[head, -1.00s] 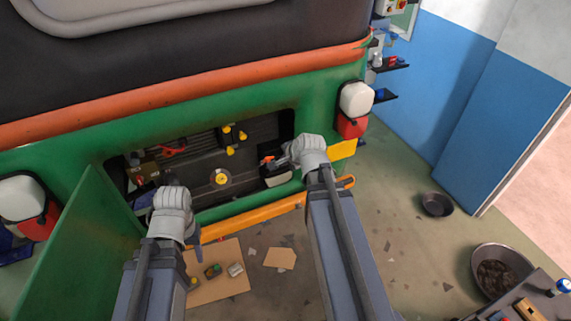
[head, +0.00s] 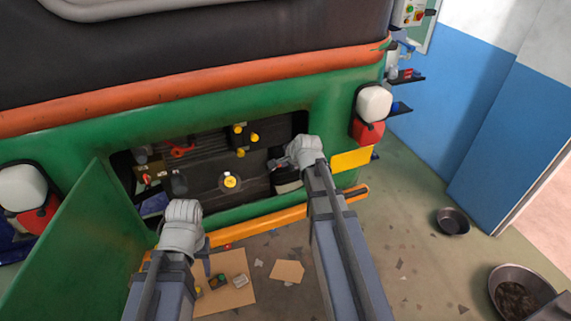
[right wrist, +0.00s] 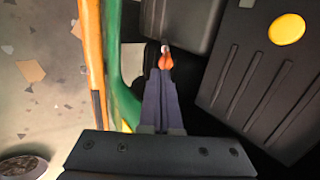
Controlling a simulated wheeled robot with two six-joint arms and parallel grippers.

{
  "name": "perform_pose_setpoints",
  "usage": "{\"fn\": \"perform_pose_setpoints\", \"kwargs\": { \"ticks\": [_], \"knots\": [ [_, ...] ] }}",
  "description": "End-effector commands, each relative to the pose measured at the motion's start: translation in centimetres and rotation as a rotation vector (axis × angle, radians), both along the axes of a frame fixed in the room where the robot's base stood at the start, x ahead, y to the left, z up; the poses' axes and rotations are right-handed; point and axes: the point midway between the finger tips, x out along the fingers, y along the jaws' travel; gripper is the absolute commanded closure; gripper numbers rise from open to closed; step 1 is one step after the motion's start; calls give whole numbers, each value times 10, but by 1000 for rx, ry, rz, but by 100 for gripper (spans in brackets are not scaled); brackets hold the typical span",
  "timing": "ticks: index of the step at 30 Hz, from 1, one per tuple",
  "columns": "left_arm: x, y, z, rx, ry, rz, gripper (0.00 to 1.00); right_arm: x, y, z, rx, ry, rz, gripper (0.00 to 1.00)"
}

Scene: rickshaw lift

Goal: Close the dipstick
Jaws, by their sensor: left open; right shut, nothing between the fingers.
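A small orange-red piece with a pale tip (right wrist: 165,61), which looks like the dipstick handle, shows at the end of my right fingers in the right wrist view. My right gripper (right wrist: 163,82) is shut and empty, its tips at or just short of that piece; contact cannot be told. In the head view the right gripper (head: 279,161) reaches into the right end of the engine bay (head: 262,185), and its own hand hides the dipstick there.
Yellow caps (head: 230,181) and a red part (head: 181,151) sit inside the bay. The open green flap (head: 75,235) stands at left. An orange bumper (head: 262,222) runs below. Cardboard and debris lie on the floor; pans stand right.

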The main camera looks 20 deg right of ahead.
Motion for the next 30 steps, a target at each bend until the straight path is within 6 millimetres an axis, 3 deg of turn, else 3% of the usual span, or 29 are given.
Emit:
{"fn": "perform_pose_setpoints", "kwargs": {
  "ticks": [5, 18, 30],
  "knots": [
    [0, 0, -11, 0, 0, -2, 50, 8, 0, -11, 0, 0, 0, 100],
    [0, 0, -76, 2, 0, -9, 50, 60, -1, -76, -1, 0, 0, 100],
    [0, 0, -79, 2, 0, -8, 50, 67, 0, -79, -1, 1, 1, 100]
  ]
}}
